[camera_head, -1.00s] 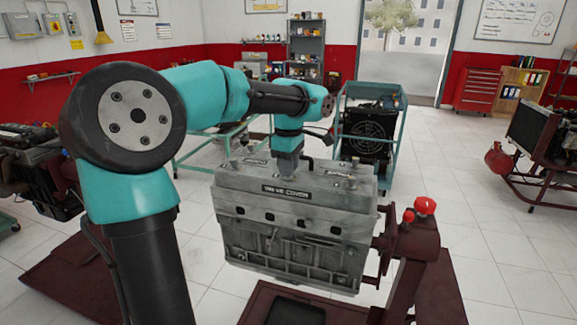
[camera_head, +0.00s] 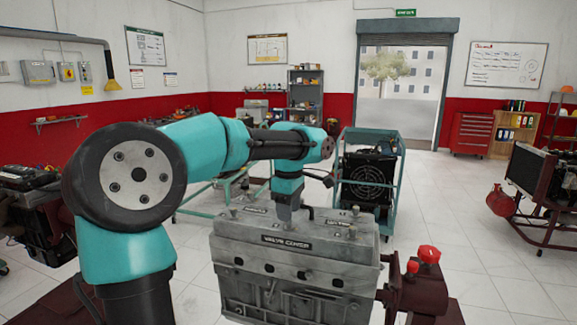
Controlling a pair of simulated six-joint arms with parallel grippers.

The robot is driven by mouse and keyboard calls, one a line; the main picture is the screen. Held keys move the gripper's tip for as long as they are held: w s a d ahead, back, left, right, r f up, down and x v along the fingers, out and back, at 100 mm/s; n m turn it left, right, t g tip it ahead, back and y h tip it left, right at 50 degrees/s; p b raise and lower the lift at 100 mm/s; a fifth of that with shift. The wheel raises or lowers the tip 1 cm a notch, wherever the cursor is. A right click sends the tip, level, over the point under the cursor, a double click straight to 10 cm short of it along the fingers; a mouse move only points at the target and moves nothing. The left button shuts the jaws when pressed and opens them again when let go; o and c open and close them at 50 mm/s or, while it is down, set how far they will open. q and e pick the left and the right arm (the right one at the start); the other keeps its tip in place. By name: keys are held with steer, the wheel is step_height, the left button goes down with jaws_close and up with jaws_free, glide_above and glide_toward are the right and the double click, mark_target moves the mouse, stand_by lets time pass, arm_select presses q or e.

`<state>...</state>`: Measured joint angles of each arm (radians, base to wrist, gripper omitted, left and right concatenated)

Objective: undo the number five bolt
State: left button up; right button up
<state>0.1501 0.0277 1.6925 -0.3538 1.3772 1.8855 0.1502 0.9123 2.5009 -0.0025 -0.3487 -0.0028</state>
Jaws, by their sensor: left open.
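The grey engine block (camera_head: 300,270) with its valve cover (camera_head: 265,238) stands in front of me on a dark red stand. Small bolts show on top of the cover, one at the left (camera_head: 233,212) and others at the right (camera_head: 352,231); I cannot read any numbers on them. My left gripper (camera_head: 290,205) points down at the back middle of the cover, apparently close to its top. Its fingertips are small and partly hidden, and I cannot tell whether they touch a bolt. My right gripper is not in view.
Red knobs (camera_head: 429,254) top the dark red stand at the right of the engine. A teal frame with a radiator (camera_head: 368,180) stands behind it. Another engine stand is at the far right (camera_head: 535,180). White floor (camera_head: 460,220) is clear on the right.

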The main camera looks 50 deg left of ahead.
arm_select(q)
step_height(320, 180, up, 15)
steer(key=shift+r, duration=0.2)
stand_by(0.3)
stand_by(0.3)
